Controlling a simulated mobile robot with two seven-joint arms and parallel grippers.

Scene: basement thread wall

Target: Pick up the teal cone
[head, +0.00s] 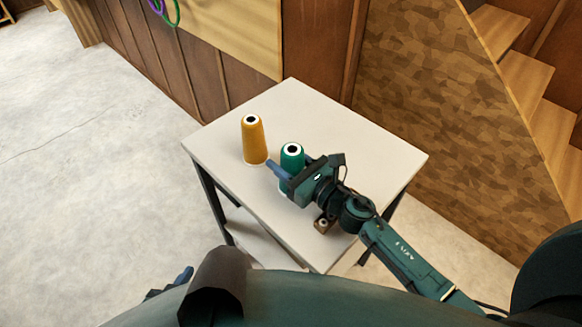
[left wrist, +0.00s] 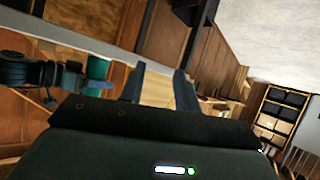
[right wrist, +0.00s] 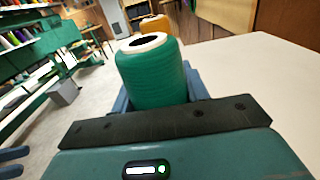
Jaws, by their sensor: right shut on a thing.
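The teal cone (head: 292,156) stands upright on the white table, with a white ring and dark hole at its top. My right gripper (head: 285,176) is shut on it. In the right wrist view the cone (right wrist: 153,75) sits between the two blue fingers, which are partly hidden behind it. My left gripper (left wrist: 160,85) is open and empty in the left wrist view, its two fingers apart. In the head view only a small part of it shows at the bottom left.
The white table (head: 350,145) has free room at its back and right. A yellow-orange cone (head: 253,138) stands just left of the teal one. A small brown object (head: 323,225) lies near the table's front edge. A wooden wall and stairs (head: 530,70) are behind.

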